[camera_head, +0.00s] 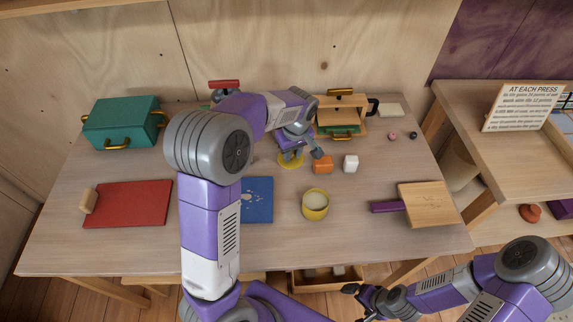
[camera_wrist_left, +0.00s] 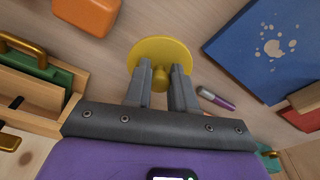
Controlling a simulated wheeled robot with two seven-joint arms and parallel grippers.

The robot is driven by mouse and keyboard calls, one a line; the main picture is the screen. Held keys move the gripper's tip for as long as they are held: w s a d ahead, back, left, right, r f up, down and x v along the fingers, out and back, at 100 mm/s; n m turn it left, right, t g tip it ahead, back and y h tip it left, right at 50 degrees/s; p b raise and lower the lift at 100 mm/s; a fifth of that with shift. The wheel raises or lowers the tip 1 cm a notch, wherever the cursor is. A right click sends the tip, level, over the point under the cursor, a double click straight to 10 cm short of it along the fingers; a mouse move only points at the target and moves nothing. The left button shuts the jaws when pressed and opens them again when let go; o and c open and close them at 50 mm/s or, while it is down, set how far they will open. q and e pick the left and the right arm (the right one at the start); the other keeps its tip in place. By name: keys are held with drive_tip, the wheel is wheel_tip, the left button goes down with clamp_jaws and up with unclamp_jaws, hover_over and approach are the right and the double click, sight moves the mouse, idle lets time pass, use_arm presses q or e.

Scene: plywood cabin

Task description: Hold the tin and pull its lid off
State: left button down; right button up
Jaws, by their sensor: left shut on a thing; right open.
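The yellow tin (camera_head: 315,207) stands upright and open on the table, in front of my left gripper, its pale inside showing. The round yellow lid (camera_head: 288,163) is apart from the tin, further back and a little left. My left gripper (camera_head: 304,152) is shut on the lid's knob. In the left wrist view the fingers (camera_wrist_left: 161,82) close around the knob of the lid (camera_wrist_left: 178,50); I cannot tell whether the lid touches the table. My right gripper (camera_head: 359,294) is open and empty, low at the front, away from the tin.
An orange block (camera_head: 322,168) and a white cube (camera_head: 351,164) lie just right of the lid. A blue board (camera_head: 257,205) is left of the tin, a wooden board with purple handle (camera_head: 428,205) right. A teal box (camera_head: 122,124) and wooden box (camera_head: 341,106) stand behind.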

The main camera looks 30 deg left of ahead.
sight(292, 160)
use_arm(q)
wheel_tip(292, 160, down, 5)
drive_tip(key=shift+r+b, duration=0.1)
drive_tip(key=shift+b, duration=0.65)
drive_tip(key=c, duration=0.9)
unclamp_jaws()
drive_tip(key=shift+f, duration=0.2)
drive_tip(key=shift+c, duration=0.2)
wheel_tip(292, 160, up, 12)
drive_tip(key=s+d+p, duration=0.1)
drive_tip(key=p, duration=0.2)
drive_tip(key=shift+d+r+p, duration=0.15)
drive_tip(key=shift+d+p, duration=0.05)
drive_tip(key=shift+p, duration=0.2)
